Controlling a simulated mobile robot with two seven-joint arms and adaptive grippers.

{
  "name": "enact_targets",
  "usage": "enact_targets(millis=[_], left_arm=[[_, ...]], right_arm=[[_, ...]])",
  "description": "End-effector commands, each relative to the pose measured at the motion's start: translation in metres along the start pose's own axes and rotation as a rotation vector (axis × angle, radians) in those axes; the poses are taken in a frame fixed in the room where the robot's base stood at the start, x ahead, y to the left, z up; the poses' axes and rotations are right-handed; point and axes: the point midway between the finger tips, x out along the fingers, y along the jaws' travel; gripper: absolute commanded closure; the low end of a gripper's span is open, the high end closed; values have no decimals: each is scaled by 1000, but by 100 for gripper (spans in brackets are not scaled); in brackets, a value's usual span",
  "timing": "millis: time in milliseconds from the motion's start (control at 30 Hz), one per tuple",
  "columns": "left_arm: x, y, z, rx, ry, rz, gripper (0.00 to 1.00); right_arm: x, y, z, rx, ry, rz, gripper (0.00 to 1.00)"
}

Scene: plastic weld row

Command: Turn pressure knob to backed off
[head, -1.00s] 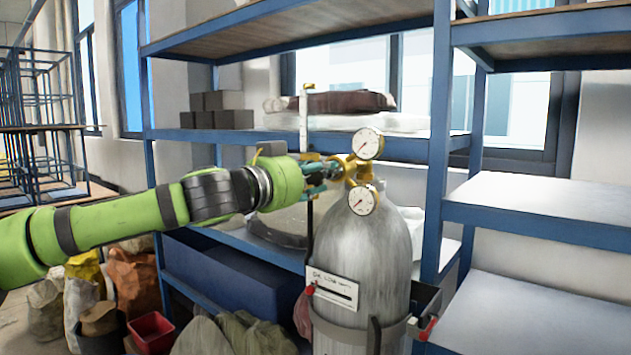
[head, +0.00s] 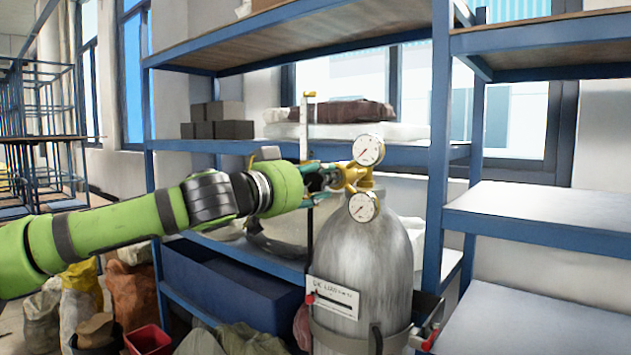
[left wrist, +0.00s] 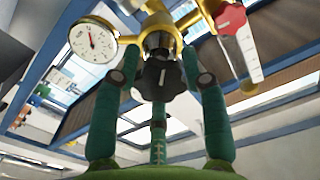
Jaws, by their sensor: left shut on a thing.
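The pressure knob (left wrist: 160,78) is black and lobed, on the brass regulator (head: 352,174) atop the grey gas cylinder (head: 362,265). In the left wrist view the fingers of my left gripper (left wrist: 160,82) stand around the knob, their tips at its sides. My left gripper (head: 318,178) is shut on the knob, which it mostly hides in the head view. Two round white gauges sit on the regulator, an upper one (head: 368,150) and a lower one (head: 363,207). The upright flow tube (head: 304,125) stands left of the regulator. My right gripper is not in view.
Blue-framed shelving (head: 437,150) stands behind and right of the cylinder. Grey boxes (head: 222,125) and folded cloths (head: 340,112) lie on a shelf. Sacks (head: 80,300) and a red bin (head: 149,341) are on the floor at the lower left.

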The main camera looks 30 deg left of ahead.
Motion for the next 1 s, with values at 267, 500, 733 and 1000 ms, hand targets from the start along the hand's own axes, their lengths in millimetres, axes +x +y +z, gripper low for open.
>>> enact_targets(millis=[267,500,733,1000], left_arm=[[1,1,4,0,-8,2,33],[0,1,2,1,-4,2,33],[-17,-1,0,-2,1,-1,33],[-54,0,0,-6,2,0,33]], right_arm=[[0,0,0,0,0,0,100],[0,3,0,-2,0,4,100],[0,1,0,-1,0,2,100],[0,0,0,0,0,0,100]])
